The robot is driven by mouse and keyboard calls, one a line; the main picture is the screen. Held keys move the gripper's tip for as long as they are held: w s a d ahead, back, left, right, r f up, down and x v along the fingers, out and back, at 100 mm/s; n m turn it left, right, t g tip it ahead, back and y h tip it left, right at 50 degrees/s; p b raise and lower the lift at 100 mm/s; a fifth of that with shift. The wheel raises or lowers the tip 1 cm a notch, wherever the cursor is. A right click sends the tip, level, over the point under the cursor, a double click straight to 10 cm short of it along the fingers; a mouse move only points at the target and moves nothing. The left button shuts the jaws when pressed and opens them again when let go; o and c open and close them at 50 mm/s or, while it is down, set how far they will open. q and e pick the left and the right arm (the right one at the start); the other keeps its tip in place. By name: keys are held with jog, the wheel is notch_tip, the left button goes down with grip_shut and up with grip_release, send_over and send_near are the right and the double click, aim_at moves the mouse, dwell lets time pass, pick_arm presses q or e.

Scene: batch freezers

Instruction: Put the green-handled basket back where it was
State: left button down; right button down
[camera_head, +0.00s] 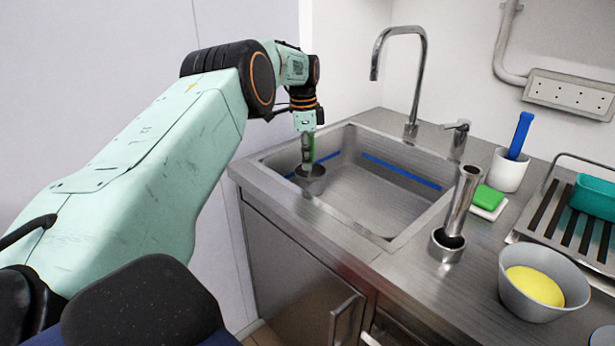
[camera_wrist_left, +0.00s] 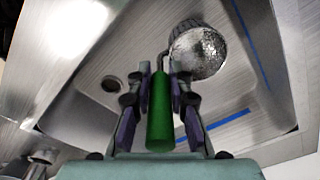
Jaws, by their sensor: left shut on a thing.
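The green-handled basket (camera_head: 313,182) is a small metal mesh cup, seen in the head view inside the left end of the sink (camera_head: 385,205). My left gripper (camera_head: 308,140) points down above it, shut on its green handle. In the left wrist view the green handle (camera_wrist_left: 160,112) stands between the fingers of my left gripper (camera_wrist_left: 157,78). The mesh basket (camera_wrist_left: 199,52) hangs beyond the fingertips, over the sink basin. Whether it touches the sink floor I cannot tell. My right gripper is not in view.
A tall faucet (camera_head: 418,85) stands behind the sink. On the counter to the right are a steel cylinder (camera_head: 462,200), a green sponge (camera_head: 488,197), a white cup (camera_head: 509,172) with a blue-handled tool, a bowl (camera_head: 530,305) with something yellow, and a slatted rack (camera_head: 570,225).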

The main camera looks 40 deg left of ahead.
pick_arm(q)
notch_tip(320, 180, down, 5)
jog(key=shift+w+r+b, duration=0.1)
jog(key=shift+r+b, duration=0.1)
jog(key=shift+b, duration=0.15)
jog(key=c, duration=1.3)
grip_release()
jog(key=shift+f, duration=0.2)
jog(key=shift+o, duration=0.4)
jog(key=shift+r, duration=0.1)
jog(key=shift+r, duration=0.1)
notch_tip(320, 180, up, 12)
jog(key=p, duration=0.2)
jog(key=shift+s+a, duration=0.2)
jog(key=shift+s, duration=0.05)
